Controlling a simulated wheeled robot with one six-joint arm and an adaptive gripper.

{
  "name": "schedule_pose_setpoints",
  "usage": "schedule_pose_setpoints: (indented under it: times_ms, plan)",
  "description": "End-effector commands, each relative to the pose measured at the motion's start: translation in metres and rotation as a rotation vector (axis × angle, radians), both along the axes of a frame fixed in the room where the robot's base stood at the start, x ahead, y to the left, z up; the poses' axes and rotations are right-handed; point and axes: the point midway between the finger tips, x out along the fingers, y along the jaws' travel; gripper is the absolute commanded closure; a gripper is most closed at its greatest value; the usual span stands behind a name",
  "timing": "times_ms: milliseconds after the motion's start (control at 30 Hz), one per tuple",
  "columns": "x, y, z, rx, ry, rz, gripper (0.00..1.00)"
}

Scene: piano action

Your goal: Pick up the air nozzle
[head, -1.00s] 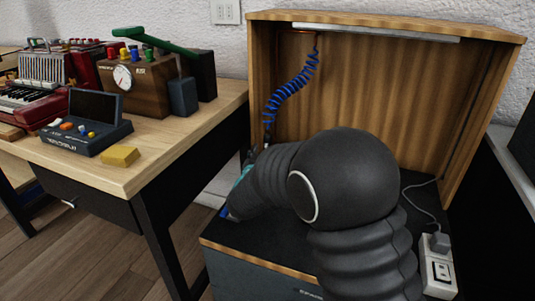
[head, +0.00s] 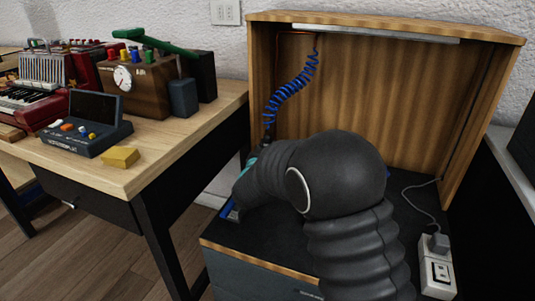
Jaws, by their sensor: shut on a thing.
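The air nozzle (head: 267,136) is a small dark piece at the lower end of a blue coiled hose (head: 290,90), at the left front of the wooden cabinet. Most of it is hidden. My gripper (head: 262,149) is at the nozzle, just behind my dark, ribbed arm, and is shut on it. The fingers are mostly hidden by the arm, so the exact grip cannot be seen.
The wooden cabinet (head: 400,100) surrounds the dark bench top. A blue-edged item (head: 232,213) lies at its left front edge. A power strip (head: 438,265) with a cable is at the right. The left table (head: 190,125) holds several devices and a yellow block (head: 120,157).

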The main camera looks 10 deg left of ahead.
Motion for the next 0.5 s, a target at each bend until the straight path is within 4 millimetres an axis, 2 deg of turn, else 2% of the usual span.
schedule_pose_setpoints:
  times_ms: [133, 233, 500]
  plan:
    - [0.000, 0.000, 0.003, 0.001, -0.001, 0.000, 1.00]
    - [0.000, 0.000, 0.013, 0.002, -0.003, 0.000, 1.00]
    - [0.000, 0.000, 0.063, 0.003, -0.004, 0.000, 1.00]
